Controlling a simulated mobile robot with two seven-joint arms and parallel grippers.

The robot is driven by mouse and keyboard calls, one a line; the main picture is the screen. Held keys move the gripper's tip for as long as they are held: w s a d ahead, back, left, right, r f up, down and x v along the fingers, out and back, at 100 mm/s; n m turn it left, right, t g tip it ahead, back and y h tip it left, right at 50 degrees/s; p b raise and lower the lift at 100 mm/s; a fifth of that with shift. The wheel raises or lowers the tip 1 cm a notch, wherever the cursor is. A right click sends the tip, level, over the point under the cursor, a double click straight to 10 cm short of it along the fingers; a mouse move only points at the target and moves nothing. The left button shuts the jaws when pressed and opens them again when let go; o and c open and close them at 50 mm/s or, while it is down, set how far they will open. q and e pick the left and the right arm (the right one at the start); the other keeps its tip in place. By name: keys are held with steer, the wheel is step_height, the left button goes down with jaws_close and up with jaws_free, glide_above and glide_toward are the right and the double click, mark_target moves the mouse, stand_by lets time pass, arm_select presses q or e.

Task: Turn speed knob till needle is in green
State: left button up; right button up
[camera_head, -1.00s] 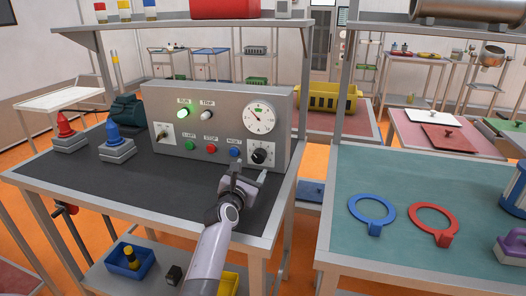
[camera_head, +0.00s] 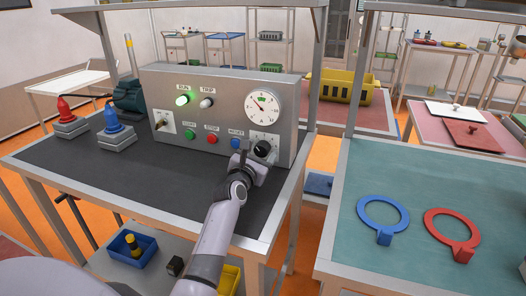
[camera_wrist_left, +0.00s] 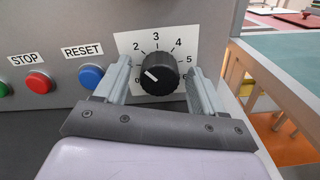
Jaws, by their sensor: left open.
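The black speed knob (camera_head: 262,149) sits on a white scale plate at the lower right of the grey control panel (camera_head: 222,85). In the left wrist view the knob (camera_wrist_left: 160,73) has a white mark pointing left and slightly up, near 1 on the 0–6 scale. My left gripper (camera_head: 252,157) is at the panel front. In the wrist view its open fingers (camera_wrist_left: 158,72) stand on either side of the knob, with gaps visible. The round gauge (camera_head: 263,107) above has a green band at the top; its thin needle is too small to read surely. My right gripper is not in view.
The blue RESET button (camera_wrist_left: 91,76) is close to the left finger; the red STOP button (camera_wrist_left: 38,83) is farther left. The RUN lamp (camera_head: 183,99) glows green. The dark mat (camera_head: 130,175) before the panel is mostly clear. A teal table (camera_head: 420,195) stands to the right.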

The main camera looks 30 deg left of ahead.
arm_select(q)
steer(key=shift+s, duration=0.1)
steer(key=c, duration=1.1)
steer(key=shift+o, duration=0.2)
steer(key=m+p, duration=0.1)
steer(key=m, duration=0.2)
steer(key=shift+r+m, duration=0.15)
steer(key=shift+m, duration=0.15)
steer(key=shift+d+m+p, duration=0.1)
steer(key=shift+m+p, duration=0.65)
steer(key=shift+m, duration=1.45)
steer(key=o, duration=1.1)
steer(key=shift+c, duration=0.2)
